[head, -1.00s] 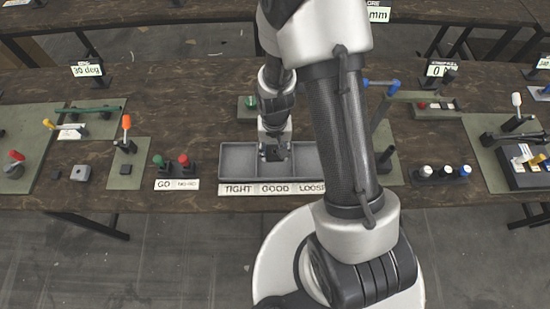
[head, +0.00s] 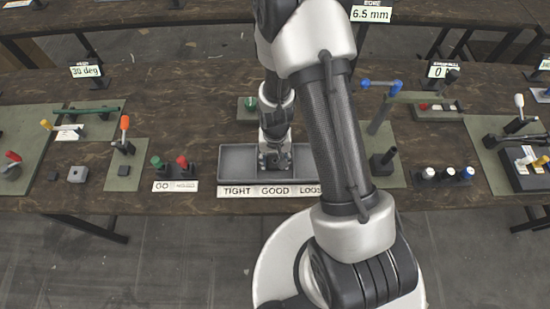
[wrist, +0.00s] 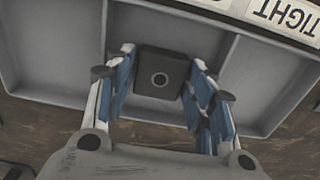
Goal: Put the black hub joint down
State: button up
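The black hub joint (wrist: 162,74), a dark block with a round ring on its face, is in the middle compartment of the grey tray (wrist: 55,45), between the two dividers in the wrist view. My gripper (wrist: 162,80) has its blue-padded fingers on either side of the block. The fingers are spread, with a thin gap at the left; the right pad is very near it or touching. In the head view my gripper (head: 273,160) is down in the middle of the tray (head: 236,160), above the GOOD label (head: 275,191). The block is hard to make out there.
Right are a lever press (head: 378,120), partly behind my arm, and a rack of knobs (head: 442,175). The tray's left compartment looks empty.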

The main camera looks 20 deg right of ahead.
jog(key=shift+o, duration=1.1)
jog(key=shift+r, duration=0.15)
jog(key=s+r+n+t+p, duration=0.1)
jog(key=s+r+p, duration=0.1)
jog(key=r, duration=1.3)
jog(key=s+r+n+t+p, duration=0.1)
jog(key=s+r, duration=0.1)
jog(key=r, duration=1.3)
jog(key=s+r+n+t, duration=0.1)
jog(key=s+r+t, duration=0.1)
jog(key=s+r, duration=0.7)
jog(key=shift+s+r+n+t, duration=0.3)
jog(key=shift+s+r, duration=0.1)
jog(key=shift+s, duration=0.65)
jog(key=shift+f, duration=0.1)
